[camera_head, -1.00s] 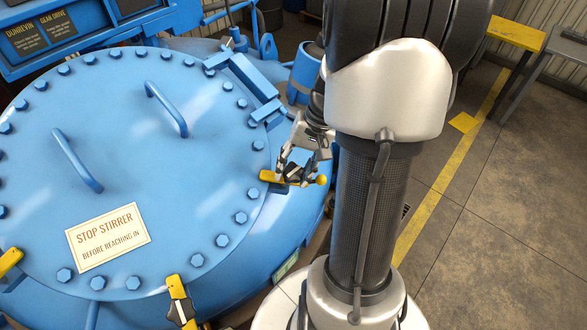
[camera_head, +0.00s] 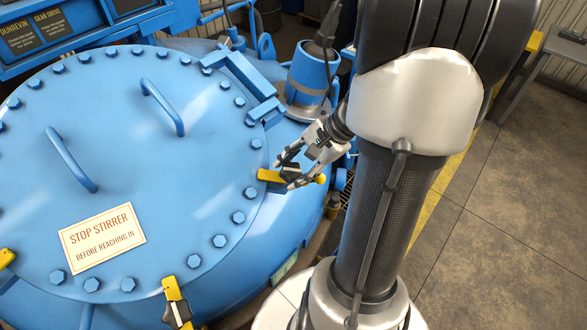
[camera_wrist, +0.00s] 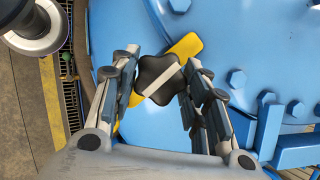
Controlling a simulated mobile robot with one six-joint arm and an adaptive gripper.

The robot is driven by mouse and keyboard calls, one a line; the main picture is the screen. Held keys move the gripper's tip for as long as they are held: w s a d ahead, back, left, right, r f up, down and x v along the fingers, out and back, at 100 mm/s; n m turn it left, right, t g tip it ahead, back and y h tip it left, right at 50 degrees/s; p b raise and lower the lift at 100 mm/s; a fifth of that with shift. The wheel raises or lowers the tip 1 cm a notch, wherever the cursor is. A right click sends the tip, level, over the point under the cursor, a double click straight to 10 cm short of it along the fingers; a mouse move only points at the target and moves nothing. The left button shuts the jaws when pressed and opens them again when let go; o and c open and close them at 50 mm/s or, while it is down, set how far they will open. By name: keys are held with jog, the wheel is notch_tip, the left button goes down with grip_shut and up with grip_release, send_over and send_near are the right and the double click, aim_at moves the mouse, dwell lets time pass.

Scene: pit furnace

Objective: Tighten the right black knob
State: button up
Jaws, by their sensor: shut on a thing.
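The right black knob (camera_head: 290,172) sits on a yellow clamp bar (camera_head: 269,175) at the right rim of the blue round lid (camera_head: 205,100). In the wrist view the knob (camera_wrist: 158,72) is a lobed black piece with a pale stripe across it, and the yellow bar (camera_wrist: 187,46) runs diagonally under it. My gripper (camera_head: 290,170) reaches in from the upper right, with one finger on each side of the knob. In the wrist view my gripper (camera_wrist: 158,85) is shut on the knob.
A second black knob (camera_head: 177,313) on a yellow clamp (camera_head: 172,289) is at the lid's front edge. Hex bolts ring the lid, and two blue handles rise from it. A blue cylindrical post (camera_head: 309,72) stands just behind my gripper. Open floor (camera_head: 500,200) lies to the right.

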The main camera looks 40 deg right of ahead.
jog(key=shift+m, duration=0.4)
jog(key=o, duration=1.1)
jog(key=v, duration=1.2)
jog(key=shift+s, duration=0.15)
